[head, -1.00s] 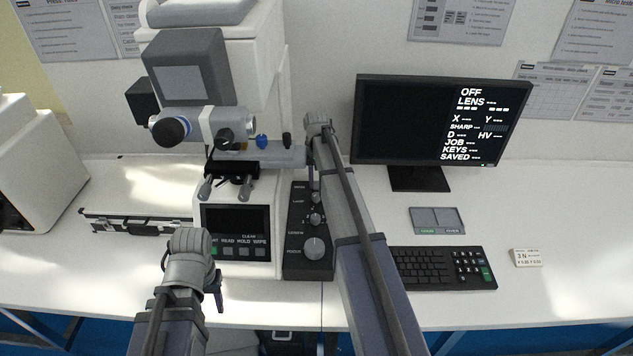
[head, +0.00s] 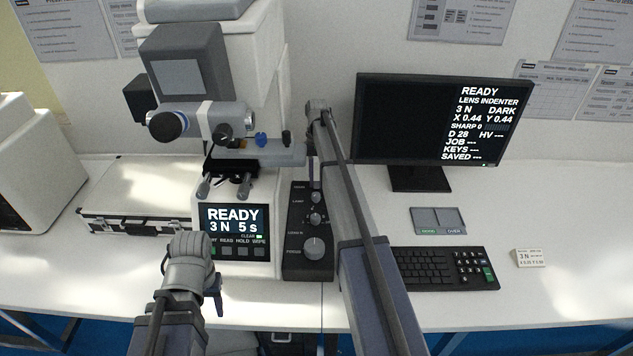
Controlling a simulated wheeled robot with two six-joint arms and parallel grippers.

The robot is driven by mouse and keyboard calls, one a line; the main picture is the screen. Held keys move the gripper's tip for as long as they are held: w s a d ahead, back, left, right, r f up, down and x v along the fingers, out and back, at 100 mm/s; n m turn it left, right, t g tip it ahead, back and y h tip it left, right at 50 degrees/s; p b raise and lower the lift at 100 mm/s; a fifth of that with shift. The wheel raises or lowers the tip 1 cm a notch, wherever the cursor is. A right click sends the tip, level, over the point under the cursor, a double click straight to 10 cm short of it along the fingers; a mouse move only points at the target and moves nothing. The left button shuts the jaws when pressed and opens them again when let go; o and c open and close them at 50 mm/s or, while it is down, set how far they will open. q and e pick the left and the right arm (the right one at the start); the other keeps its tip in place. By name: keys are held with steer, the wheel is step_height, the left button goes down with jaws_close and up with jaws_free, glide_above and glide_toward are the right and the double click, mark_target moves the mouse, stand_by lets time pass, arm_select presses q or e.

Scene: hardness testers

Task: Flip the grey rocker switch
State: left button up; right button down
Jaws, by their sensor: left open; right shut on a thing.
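The grey rocker switch is not clearly visible. My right arm covers the top right of the dark control panel (head: 296,262), where my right gripper (head: 312,183) points down and hides what is between its fingers. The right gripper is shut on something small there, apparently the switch. The tester's display (head: 234,217) is lit and reads READY, 3 N, 5 s. The monitor (head: 420,120) also reads READY. My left gripper (head: 218,298) is open and empty, low in front of the tester near the table's front edge, partly hidden by its own wrist.
Round knobs (head: 314,248) run down the panel beside my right arm. The tester's stage (head: 260,152) is close left of my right gripper. A case (head: 145,195) lies left.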

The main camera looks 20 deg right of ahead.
steer(key=c, duration=0.7)
jaws_free()
steer(key=shift+r, duration=0.1)
steer(key=p+v, duration=0.7)
steer(key=shift+w+r, duration=0.1)
steer(key=shift+r, duration=0.2)
